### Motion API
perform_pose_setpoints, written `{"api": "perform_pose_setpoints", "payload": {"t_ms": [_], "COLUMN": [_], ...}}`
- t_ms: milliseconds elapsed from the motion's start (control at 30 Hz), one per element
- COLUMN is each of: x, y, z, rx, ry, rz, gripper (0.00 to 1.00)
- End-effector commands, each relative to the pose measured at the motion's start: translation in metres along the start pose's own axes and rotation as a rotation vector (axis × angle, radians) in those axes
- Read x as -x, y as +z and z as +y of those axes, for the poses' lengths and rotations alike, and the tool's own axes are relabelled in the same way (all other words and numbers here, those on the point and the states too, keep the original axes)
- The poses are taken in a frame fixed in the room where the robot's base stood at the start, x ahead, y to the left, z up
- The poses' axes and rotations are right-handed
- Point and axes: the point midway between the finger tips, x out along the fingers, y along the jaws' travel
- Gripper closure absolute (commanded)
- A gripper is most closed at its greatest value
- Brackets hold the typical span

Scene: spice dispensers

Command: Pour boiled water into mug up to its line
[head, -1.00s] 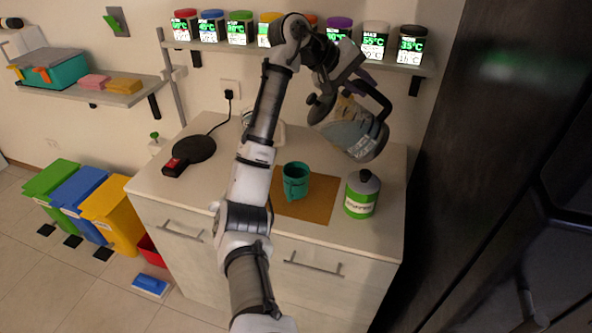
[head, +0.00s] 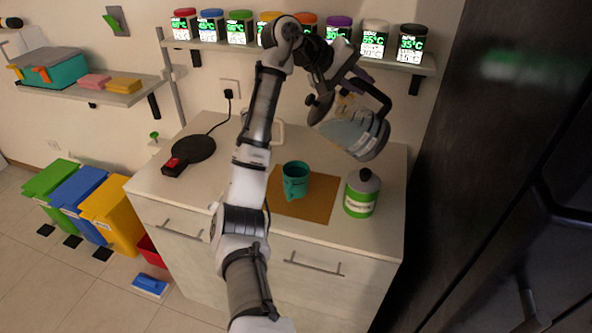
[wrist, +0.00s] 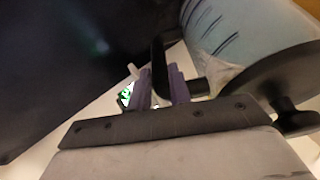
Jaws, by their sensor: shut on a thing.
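A teal mug (head: 295,178) stands upright on a brown mat (head: 318,204) on the counter. A glass kettle (head: 357,133) with a black handle and base hangs above the counter, to the right of and higher than the mug. It is tilted with its lid end toward the left, and bluish water shows inside. My gripper (head: 352,84) is shut on the kettle's black handle. The wrist view also shows my gripper (wrist: 164,88) at the handle, with the kettle (wrist: 225,35) beside it. The mug's line cannot be made out, nor its inside level.
The black kettle base (head: 192,149) with a red switch sits at the counter's left. Several jars with lit displays line the shelf (head: 300,52) above. A dark tall surface (head: 490,180) rises at the right.

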Motion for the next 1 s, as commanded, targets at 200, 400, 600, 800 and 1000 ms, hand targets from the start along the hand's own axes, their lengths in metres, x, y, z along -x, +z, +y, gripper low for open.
{"api": "perform_pose_setpoints", "payload": {"t_ms": [200,400,600,800,1000], "x": [0.0031,0.0044,0.0057,0.0073,0.0086], "y": [-0.0005,-0.0009,-0.0013,-0.0016,-0.0021], "z": [0.0009,0.0001,-0.001,-0.0015,-0.0026], "rx": [0.001,0.004,0.008,0.011,0.015], "ry": [0.018,0.03,0.043,0.056,0.069], "rz": [0.003,0.004,0.004,0.003,0.004], "gripper": [1.0,1.0,1.0,1.0,1.0]}}
